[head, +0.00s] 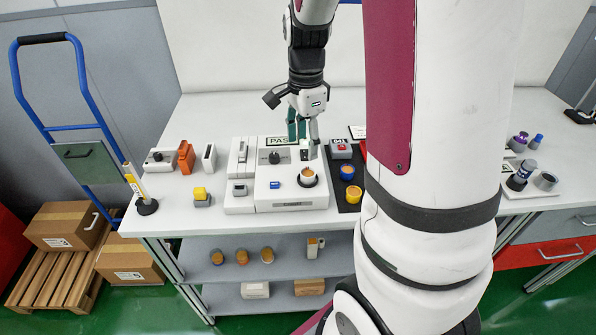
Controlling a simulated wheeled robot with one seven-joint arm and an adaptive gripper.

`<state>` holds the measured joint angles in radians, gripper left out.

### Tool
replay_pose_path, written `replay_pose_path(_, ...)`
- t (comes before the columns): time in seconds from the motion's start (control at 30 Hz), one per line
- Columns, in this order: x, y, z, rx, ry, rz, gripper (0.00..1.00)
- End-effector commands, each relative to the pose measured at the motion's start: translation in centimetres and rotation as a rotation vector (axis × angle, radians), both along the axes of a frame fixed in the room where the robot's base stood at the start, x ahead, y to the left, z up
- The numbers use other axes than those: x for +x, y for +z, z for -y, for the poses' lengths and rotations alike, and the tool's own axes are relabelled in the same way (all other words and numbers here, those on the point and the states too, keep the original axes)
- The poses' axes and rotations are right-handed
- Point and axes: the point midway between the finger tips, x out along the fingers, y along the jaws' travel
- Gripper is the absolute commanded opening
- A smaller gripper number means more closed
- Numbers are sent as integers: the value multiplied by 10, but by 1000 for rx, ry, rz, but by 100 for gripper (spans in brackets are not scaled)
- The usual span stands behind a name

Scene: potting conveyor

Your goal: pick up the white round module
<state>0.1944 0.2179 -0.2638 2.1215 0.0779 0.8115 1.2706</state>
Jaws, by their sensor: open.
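The white round module (308,173) appears as a small white ring with an orange-brown inside. It sits in a dark round seat at the right side of a white test unit (290,205). My gripper (304,138) is open, with its fingers pointing down behind the module in the picture, over the back of the unit near the PASS sign (279,141). The gripper appears empty and apart from the module. The exact height of the fingertips above the unit is hard to tell.
A dark mat (343,185) right of the unit holds a blue round part (347,172) and a yellow one (354,194). My arm hides the table's right middle. The table behind is clear.

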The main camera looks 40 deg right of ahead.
Motion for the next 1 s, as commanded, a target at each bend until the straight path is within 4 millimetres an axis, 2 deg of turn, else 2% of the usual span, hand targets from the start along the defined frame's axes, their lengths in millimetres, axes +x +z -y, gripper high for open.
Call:
replay_pose_path(0.03,-1,-12,0,2,-1,-6,55)
replay_pose_path(0.2,0,-39,0,1,2,-3,55)
replay_pose_path(0.47,0,-56,3,0,2,-2,55)
replay_pose_path(0.67,2,-82,16,2,0,-4,55)
replay_pose_path(0.8,3,-98,15,1,3,-2,55)
replay_pose_path(1.0,3,-103,15,0,3,1,55)
